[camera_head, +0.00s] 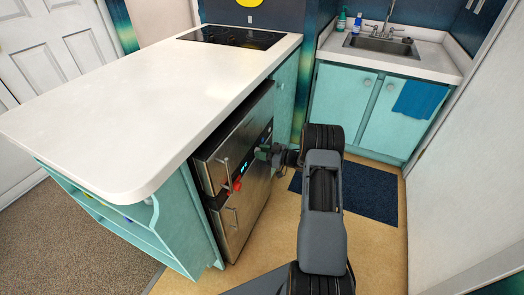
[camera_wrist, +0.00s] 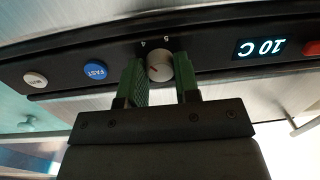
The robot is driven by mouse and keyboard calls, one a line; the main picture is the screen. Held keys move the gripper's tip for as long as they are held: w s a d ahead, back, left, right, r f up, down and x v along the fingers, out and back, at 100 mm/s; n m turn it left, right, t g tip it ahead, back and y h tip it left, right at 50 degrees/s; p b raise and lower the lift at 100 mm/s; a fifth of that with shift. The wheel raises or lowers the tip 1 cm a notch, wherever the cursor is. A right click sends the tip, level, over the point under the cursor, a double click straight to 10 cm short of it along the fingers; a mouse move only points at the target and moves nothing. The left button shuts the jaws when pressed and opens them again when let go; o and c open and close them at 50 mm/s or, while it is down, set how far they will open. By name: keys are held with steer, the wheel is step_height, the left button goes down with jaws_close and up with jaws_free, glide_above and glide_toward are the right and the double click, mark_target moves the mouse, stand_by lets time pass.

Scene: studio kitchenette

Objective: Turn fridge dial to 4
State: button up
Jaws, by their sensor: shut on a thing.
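The fridge dial (camera_wrist: 159,67) is a small round grey knob on a black control strip (camera_wrist: 215,45). In the wrist view, which shows the panel upside down, the digits 4 and 5 stand beside the dial. I cannot clearly tell which digit its mark faces. My gripper (camera_wrist: 159,75) has its two green fingers on either side of the dial and is shut on it. In the head view my gripper (camera_head: 270,154) is at the front of the steel fridge (camera_head: 237,212) under the counter. The dial is hidden there.
The strip also carries a blue FAST button (camera_wrist: 95,73), a white button (camera_wrist: 35,79), a display reading 10 C (camera_wrist: 261,48) and a red button (camera_wrist: 312,48). A white countertop (camera_head: 150,95) overhangs the fridge. Floor is clear towards the dark mat (camera_head: 365,192).

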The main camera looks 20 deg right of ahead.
steer(key=shift+m, duration=0.7)
steer(key=o, duration=0.9)
steer(key=p+v, duration=0.1)
steer(key=v, duration=1.2)
steer(key=shift+s+d+p, duration=0.2)
steer(key=shift+d+p, duration=0.15)
steer(key=shift+f, duration=0.15)
